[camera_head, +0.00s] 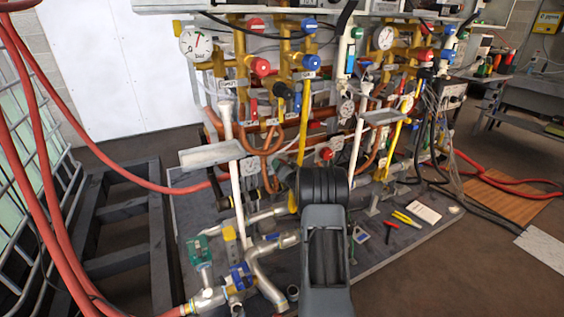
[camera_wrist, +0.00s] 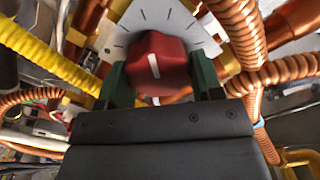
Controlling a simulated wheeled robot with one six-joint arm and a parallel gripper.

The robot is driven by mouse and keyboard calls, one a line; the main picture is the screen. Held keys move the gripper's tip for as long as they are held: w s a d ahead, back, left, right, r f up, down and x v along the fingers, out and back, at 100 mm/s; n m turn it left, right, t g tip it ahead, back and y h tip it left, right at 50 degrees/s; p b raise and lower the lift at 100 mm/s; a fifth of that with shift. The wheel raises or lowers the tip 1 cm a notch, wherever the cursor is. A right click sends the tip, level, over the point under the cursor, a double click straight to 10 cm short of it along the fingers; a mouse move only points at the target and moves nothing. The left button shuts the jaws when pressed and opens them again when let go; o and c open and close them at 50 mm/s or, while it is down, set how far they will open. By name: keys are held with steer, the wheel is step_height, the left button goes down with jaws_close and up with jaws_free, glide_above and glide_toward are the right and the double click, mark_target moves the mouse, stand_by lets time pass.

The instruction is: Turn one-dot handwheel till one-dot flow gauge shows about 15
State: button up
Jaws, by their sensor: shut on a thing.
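In the wrist view, my gripper (camera_wrist: 161,76) is shut on a red knob (camera_wrist: 157,58) with a white pointer line. Its green fingers grip the knob on both sides. The line points almost straight up in this view. A pale scale plate (camera_wrist: 195,32) with dark tick marks lies behind the knob. I can make out no dot mark on it, so I cannot tell whether it is the one-dot handwheel. In the head view my arm hides the gripper and this knob. No flow gauge reading is legible; a round white dial (camera_head: 195,43) shows at upper left.
Another round dial (camera_head: 384,37) is at upper right. Red knobs (camera_head: 261,67) and blue knobs (camera_head: 311,62) sit on the brass pipes. Corrugated copper pipes (camera_wrist: 238,30) and a yellow hose (camera_wrist: 45,55) run close beside my gripper. Red hoses (camera_head: 50,180) hang at the left.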

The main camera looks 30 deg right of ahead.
steer(key=m+p, duration=0.2)
steer(key=m, duration=0.2)
steer(key=shift+p, duration=0.35)
steer(key=shift+f+m+p, duration=0.15)
steer(key=shift+m+p, duration=0.7)
steer(key=shift+m, duration=1.55)
steer(key=o, duration=0.7)
steer(key=shift+c, duration=0.2)
steer(key=s+a+p, duration=0.1)
steer(key=s, duration=1.2)
steer(key=shift+s+a+p, duration=0.35)
steer(key=shift+a, duration=0.05)
